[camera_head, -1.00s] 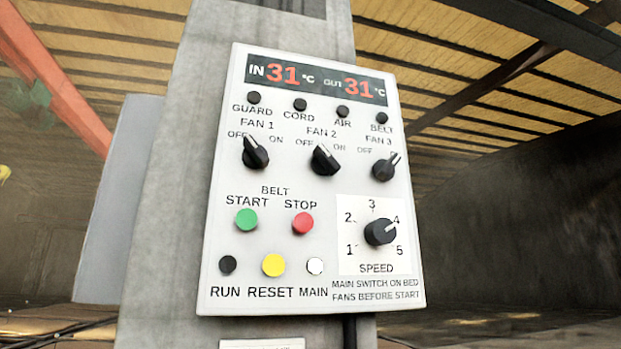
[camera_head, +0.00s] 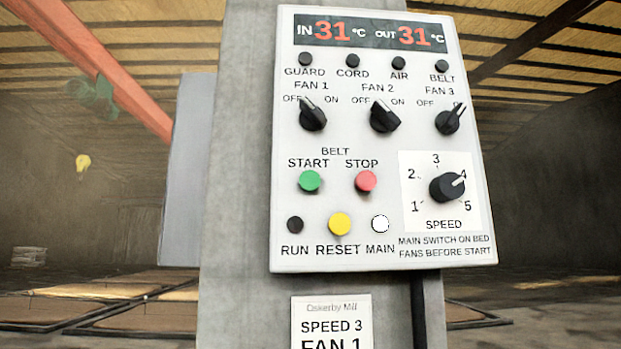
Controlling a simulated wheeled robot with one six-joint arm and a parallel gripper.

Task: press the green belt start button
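The green belt start button (camera_head: 310,181) is on the white control panel (camera_head: 285,200), below the word START. It stands out from the panel face, left of the red stop button (camera_head: 366,182). The yellow reset button (camera_head: 340,224) is below. The main lamp (camera_head: 380,224) is white; the run lamp (camera_head: 295,225) is dark. The fan 1 knob (camera_head: 312,116) and fan 2 knob (camera_head: 385,117) point up-left toward OFF. The fan 3 knob (camera_head: 449,120) points up-right. The speed knob (camera_head: 447,188) points near 4. My gripper is not in view.
The panel is on a grey column (camera_head: 240,150). A placard (camera_head: 331,322) below reads "SPEED 3 FAN 1", cut off by the frame edge. A grey box (camera_head: 187,170) is left of the column. The display (camera_head: 371,34) reads 31 °C in and out. Nothing blocks the panel's front.

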